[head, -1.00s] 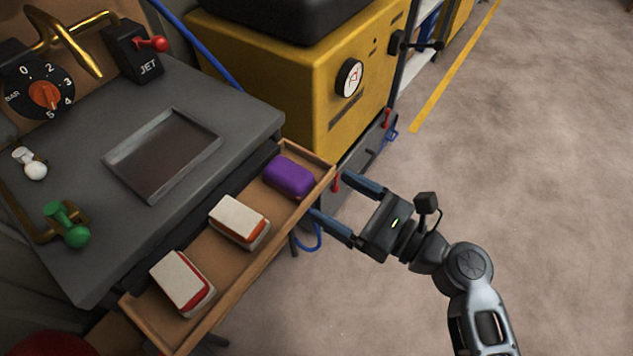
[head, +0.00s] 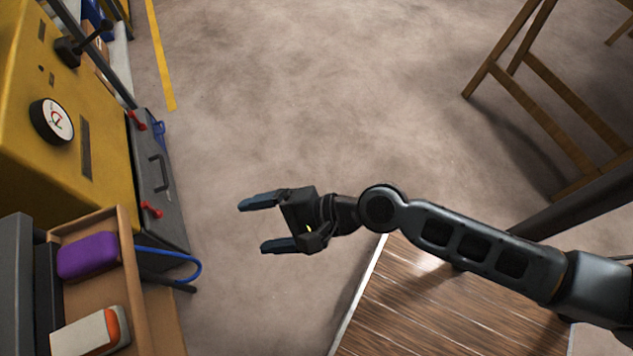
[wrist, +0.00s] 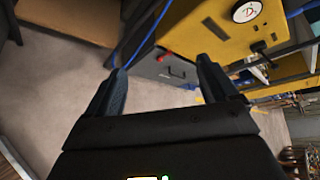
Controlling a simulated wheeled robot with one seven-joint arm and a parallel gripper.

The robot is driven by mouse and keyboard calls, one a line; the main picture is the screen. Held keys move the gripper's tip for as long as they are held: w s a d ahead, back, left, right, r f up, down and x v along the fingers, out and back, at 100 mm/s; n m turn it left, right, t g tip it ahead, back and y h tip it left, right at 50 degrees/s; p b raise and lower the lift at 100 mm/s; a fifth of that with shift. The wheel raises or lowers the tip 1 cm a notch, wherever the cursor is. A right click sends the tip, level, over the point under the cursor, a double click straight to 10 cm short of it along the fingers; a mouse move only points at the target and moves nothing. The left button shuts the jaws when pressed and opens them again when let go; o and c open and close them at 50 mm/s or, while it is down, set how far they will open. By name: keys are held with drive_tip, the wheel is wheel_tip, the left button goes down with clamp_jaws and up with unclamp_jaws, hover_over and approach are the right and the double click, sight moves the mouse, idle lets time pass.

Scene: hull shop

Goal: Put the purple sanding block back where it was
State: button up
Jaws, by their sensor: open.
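The purple sanding block (head: 88,256) lies in the far end of an open wooden drawer (head: 140,310) at the lower left of the head view. My gripper (head: 260,225) is open and empty, held over the floor to the right of the drawer and clear of it. In the wrist view my gripper's two fingers (wrist: 160,85) are spread with nothing between them. The sanding block cannot be made out in the wrist view.
A white and orange block (head: 88,335) lies nearer in the same drawer. A yellow machine (head: 85,130) and a dark grey case (head: 160,185) stand behind it, with a blue hose (head: 185,258). A wooden tabletop (head: 430,310) is at lower right. Open floor lies ahead.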

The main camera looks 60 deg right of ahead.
drive_tip(key=s+d+r+n+h, duration=0.1)
drive_tip(key=s+d+n+h, duration=0.3)
drive_tip(key=s, duration=0.3)
drive_tip(key=s+d+r+n+t+h, duration=0.2)
drive_tip(key=s+r+n+t, duration=0.1)
drive_tip(key=s+r+n, duration=0.8)
wheel_tip(320, 180, up, 4)
drive_tip(key=n, duration=0.4)
drive_tip(key=shift+f, duration=0.2)
drive_tip(key=shift+s+r, duration=0.1)
wheel_tip(320, 180, up, 2)
drive_tip(key=shift+p, duration=1.15)
